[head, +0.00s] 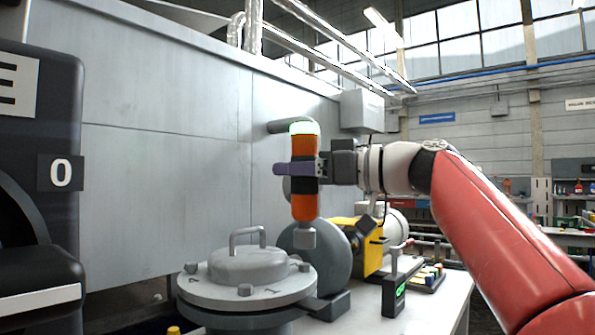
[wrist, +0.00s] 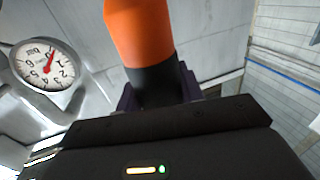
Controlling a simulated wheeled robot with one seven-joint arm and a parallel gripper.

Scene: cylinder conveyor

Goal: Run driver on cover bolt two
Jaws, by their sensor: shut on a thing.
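My gripper (head: 297,169) is shut on the orange driver (head: 303,206), around its dark middle band. The driver is upright, with a pale top and green ring, and its grey socket (head: 304,238) points down. The wrist view shows its orange body (wrist: 140,30) between the purple fingers. The round grey cover (head: 222,286) has a raised centre with a handle. Bolt heads show at its left (head: 191,268), front (head: 245,290) and right (head: 304,266). The socket appears just above the right bolt with a small gap; depth is unclear. A "1" is marked near the front bolt; no "2" is readable.
A grey rounded housing (head: 326,262) stands behind the cover. A yellow box (head: 367,247) and a black device with a green display (head: 394,291) are to the right. A dark machine (head: 52,180) stands left. A dial gauge (wrist: 45,65) shows in the wrist view.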

